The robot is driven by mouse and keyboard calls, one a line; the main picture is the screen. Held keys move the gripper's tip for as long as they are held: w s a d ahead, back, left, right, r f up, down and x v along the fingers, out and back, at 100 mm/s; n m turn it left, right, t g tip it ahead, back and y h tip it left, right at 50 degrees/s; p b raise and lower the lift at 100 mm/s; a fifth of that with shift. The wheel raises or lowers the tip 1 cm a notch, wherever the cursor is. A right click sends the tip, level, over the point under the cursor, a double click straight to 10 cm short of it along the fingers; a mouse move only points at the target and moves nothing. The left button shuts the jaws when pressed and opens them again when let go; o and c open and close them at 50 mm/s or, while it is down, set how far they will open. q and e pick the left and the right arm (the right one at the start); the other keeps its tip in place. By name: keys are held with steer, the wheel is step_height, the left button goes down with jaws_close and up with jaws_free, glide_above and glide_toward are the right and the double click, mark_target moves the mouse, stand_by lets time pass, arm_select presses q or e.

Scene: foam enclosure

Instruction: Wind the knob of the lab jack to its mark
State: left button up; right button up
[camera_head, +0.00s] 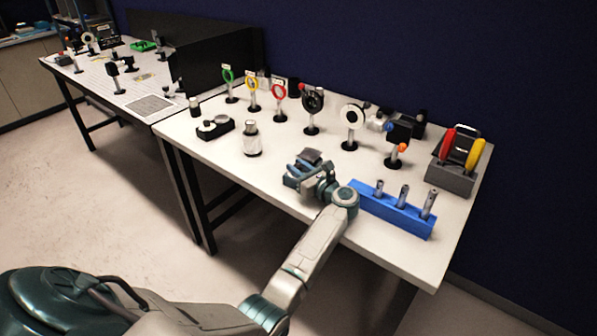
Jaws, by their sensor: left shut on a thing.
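A small dark plate (311,155), which looks like the top of the lab jack, shows just behind my left gripper on the white table. The rest of the jack is hidden by the gripper and wrist. My left gripper (301,171) reaches over the table's front edge and is shut at the jack, with bluish finger parts at its left. The knob and its mark are hidden or too small to make out. My right gripper is not in view.
A blue block (398,214) with several upright metal posts stands close right of my wrist. A silver bottle (251,139) stands to the left. Several ring mounts, including a yellow one (252,85), line the back. A grey rack (450,178) stands at the right end.

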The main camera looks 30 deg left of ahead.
mark_target(298, 165)
arm_select(q)
steer(key=o, duration=0.7)
steer(key=shift+r, duration=0.1)
steer(key=shift+r, duration=0.4)
step_height(298, 165, up, 3)
steer(key=shift+r+p, duration=0.1)
steer(key=shift+p, duration=0.55)
steer(key=s+d, duration=0.2)
steer(key=s, duration=0.2)
steer(key=s+d+p, duration=0.1)
steer(key=s+d, duration=0.2)
steer(key=s, duration=0.2)
steer(key=s+d, duration=0.3)
steer(key=s, duration=0.1)
steer(key=shift+s+d+r+p, duration=0.2)
steer(key=shift+s+r+p, duration=0.2)
